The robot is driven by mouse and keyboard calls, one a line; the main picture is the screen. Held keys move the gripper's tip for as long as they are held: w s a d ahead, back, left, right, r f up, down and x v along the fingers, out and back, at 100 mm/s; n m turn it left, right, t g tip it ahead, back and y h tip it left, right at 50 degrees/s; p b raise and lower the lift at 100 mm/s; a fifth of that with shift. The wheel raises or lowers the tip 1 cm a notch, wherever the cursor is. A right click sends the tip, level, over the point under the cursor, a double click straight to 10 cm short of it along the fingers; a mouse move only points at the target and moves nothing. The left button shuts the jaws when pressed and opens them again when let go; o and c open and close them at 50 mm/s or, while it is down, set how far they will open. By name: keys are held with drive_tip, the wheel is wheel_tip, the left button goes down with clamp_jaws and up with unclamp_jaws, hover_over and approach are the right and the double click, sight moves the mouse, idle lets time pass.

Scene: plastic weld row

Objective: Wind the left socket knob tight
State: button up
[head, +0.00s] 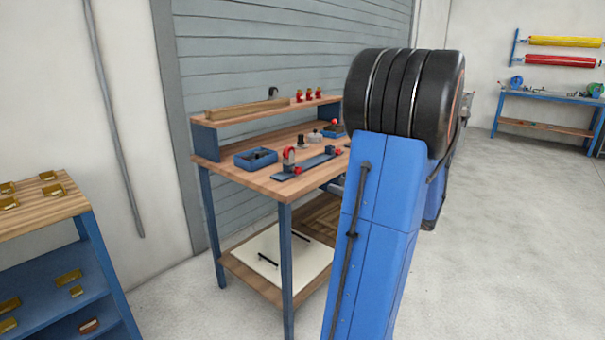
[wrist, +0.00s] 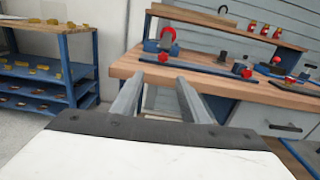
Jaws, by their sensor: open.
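A long dark blue bar (head: 318,163) lies along the front of the workbench, with a small red knob at each end. The left knob (head: 297,170) is beside an upright grey and red part (head: 289,155). In the wrist view the left knob (wrist: 163,57) is small, just beyond the gap between my fingers, below a red arched part (wrist: 167,36). The right knob (wrist: 241,70) is at the bar's other end. My gripper (wrist: 158,80) is open and empty, in front of the bench edge and apart from the knob. My arm hides it in the head view.
The wooden bench (head: 262,186) also carries a blue bin (head: 256,160) and a raised shelf (head: 250,110) with red-topped items. A shelf rack (head: 40,225) with yellow parts stands at the left. The floor between is clear.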

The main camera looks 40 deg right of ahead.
approach(299, 171)
drive_tip(key=shift+m, duration=0.3)
drive_tip(key=w, duration=0.8)
drive_tip(key=shift+w+a, duration=0.2)
drive_tip(key=shift+a, duration=0.1)
clamp_jaws()
drive_tip(key=shift+m, duration=0.8)
